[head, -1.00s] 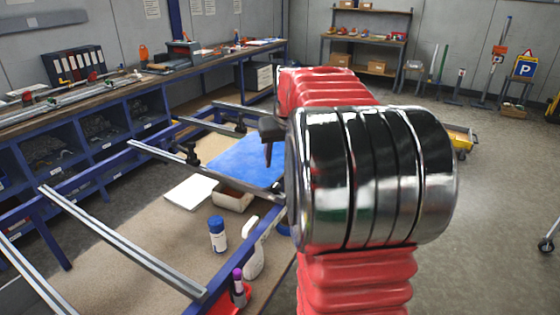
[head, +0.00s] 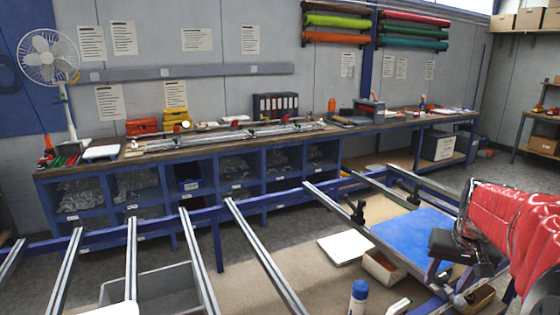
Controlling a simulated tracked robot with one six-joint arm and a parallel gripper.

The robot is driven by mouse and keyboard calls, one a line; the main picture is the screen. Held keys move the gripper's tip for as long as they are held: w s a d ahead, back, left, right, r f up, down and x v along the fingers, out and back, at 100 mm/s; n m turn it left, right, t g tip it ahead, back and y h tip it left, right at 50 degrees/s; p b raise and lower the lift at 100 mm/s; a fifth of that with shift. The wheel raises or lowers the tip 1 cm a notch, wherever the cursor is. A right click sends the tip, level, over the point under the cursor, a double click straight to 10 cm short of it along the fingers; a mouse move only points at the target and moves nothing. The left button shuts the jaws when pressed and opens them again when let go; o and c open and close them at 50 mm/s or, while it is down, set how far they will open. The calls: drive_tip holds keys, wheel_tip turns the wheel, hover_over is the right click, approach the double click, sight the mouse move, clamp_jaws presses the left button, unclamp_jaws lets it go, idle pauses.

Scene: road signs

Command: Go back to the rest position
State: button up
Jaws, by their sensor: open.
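My red-sleeved arm (head: 510,225) enters at the right edge in the head view. My gripper (head: 455,252), dark and partly hidden by the arm, is at its lower left end. It is open, and I see nothing held in it. It appears in front of the right end of the blue-framed bench, near the blue panel (head: 412,232). I cannot tell its height above the bench.
The frame's metal rails (head: 262,255) cross the foreground. A white pad (head: 345,247), a cardboard box (head: 384,267) and a blue-capped bottle (head: 358,297) lie near my gripper. A long workbench (head: 230,140) lines the wall; grey floor lies between.

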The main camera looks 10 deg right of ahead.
drive_tip(key=s+a+n+t, duration=0.1)
drive_tip(key=s+a+n, duration=0.1)
drive_tip(key=s+a, duration=0.3)
drive_tip(key=s+a+n+y, duration=0.1)
drive_tip(key=s+a, duration=0.4)
drive_tip(key=a, duration=0.8)
drive_tip(key=s+a+n+t, duration=0.1)
drive_tip(key=s+a+n, duration=0.2)
drive_tip(key=a, duration=0.7)
drive_tip(key=shift+s+r+t, duration=0.15)
drive_tip(key=shift+s+t, duration=0.15)
drive_tip(key=shift+s, duration=0.75)
